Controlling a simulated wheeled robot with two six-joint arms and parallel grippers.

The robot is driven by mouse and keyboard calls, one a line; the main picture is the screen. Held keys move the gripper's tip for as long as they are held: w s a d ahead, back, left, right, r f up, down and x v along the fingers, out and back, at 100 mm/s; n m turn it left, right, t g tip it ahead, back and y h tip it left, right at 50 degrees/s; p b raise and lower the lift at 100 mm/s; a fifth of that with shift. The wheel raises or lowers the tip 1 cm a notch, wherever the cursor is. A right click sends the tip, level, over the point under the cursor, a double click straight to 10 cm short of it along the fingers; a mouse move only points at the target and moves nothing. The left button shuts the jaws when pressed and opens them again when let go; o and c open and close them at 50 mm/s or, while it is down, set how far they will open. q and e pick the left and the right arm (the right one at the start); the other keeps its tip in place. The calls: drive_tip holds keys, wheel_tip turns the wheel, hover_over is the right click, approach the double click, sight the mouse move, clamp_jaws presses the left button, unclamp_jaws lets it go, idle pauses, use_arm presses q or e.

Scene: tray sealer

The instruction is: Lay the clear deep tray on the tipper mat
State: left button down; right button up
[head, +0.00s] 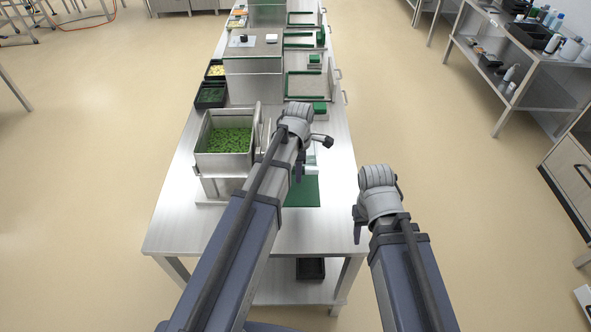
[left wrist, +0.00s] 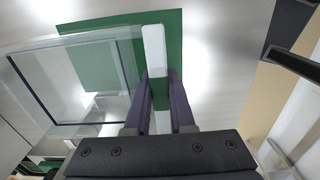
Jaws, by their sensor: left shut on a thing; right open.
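My left gripper (head: 299,174) is shut on the clear deep tray by a white strip at its edge, which runs between the dark fingers (left wrist: 160,92) in the left wrist view. The clear tray (left wrist: 75,85) has see-through walls with dark edges and shows left of the fingers. In the head view my left arm hides most of it. The green mat (head: 303,193) lies flat on the table under and in front of this gripper, and shows behind the tray in the left wrist view (left wrist: 176,30). I cannot tell the gap between tray and mat. My right gripper (head: 358,222) is open and empty, right of the table.
A steel hopper (head: 201,161) of green pieces stands on the table left of my left gripper. Black bins (head: 210,95) and a steel machine (head: 252,82) are farther back. More green mats and frames line the right side. The table's near end (head: 200,235) is clear.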

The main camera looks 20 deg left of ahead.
use_arm(q)
drive_tip(key=shift+f+b, duration=3.65)
drive_tip(key=shift+f, duration=0.1)
drive_tip(key=shift+r, duration=0.1)
drive_tip(key=c, duration=0.7)
unclamp_jaws()
drive_tip(key=c, duration=0.3)
drive_tip(key=shift+r, duration=0.1)
